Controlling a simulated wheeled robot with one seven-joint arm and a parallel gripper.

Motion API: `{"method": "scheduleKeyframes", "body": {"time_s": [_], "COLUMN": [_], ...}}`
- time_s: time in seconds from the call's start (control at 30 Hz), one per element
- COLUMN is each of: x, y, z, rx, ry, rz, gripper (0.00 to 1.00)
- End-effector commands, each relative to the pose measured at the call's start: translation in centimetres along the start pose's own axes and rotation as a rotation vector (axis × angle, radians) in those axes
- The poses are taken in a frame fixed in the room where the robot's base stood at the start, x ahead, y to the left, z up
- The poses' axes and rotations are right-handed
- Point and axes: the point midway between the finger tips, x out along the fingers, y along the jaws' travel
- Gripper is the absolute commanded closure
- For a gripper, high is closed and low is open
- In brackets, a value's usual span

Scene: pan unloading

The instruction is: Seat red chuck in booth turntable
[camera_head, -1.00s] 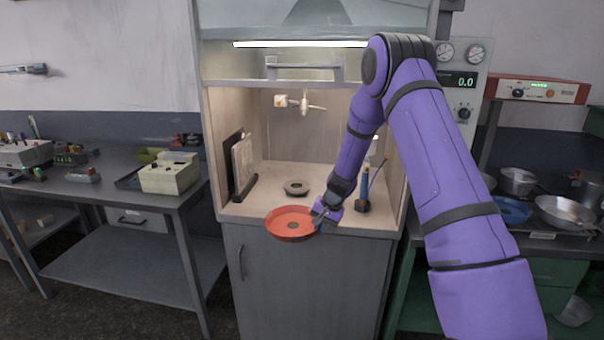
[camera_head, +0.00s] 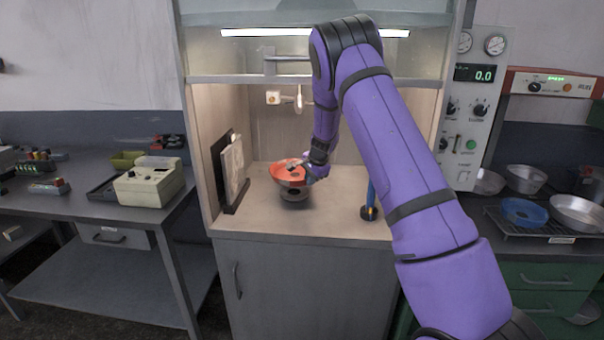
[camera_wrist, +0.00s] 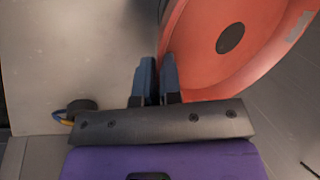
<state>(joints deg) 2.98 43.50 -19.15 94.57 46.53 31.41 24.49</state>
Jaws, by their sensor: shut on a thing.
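The red chuck (camera_head: 287,172), a shallow round dish with a dark centre, is inside the booth, tilted toward the camera. It also fills the upper right of the wrist view (camera_wrist: 205,75), where its dark centre shows. My gripper (camera_head: 307,174) is shut on its right rim; in the wrist view the two fingers (camera_wrist: 157,78) pinch the rim edge. The dark round turntable (camera_head: 294,194) is on the booth floor just below the chuck and partly hidden by it. The chuck appears raised above it; the exact gap cannot be told.
A blue-handled tool (camera_head: 370,200) stands on a dark base at the booth's right, near my arm. A dark upright rack with a pale panel (camera_head: 232,172) stands on the left. A spray nozzle (camera_head: 298,98) is at the back wall. The front booth floor is clear.

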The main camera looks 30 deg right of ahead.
Motion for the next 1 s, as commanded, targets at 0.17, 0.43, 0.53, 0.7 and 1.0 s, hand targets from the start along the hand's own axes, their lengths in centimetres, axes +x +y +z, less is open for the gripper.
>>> {"method": "scheduleKeyframes", "body": {"time_s": [0.17,0.43,0.53,0.7,1.0], "x": [0.2,1.9,2.7,4.3,5.4], "y": [0.1,0.8,1.2,1.7,2.2], "z": [0.0,0.0,0.0,0.1,0.1], "rx": [0.0,0.0,0.001,0.0,0.0], "ry": [0.0,-0.001,-0.001,-0.001,0.001], "rz": [0.0,0.001,0.001,0.001,-0.001], "gripper": [1.0,1.0,1.0,1.0,1.0]}}
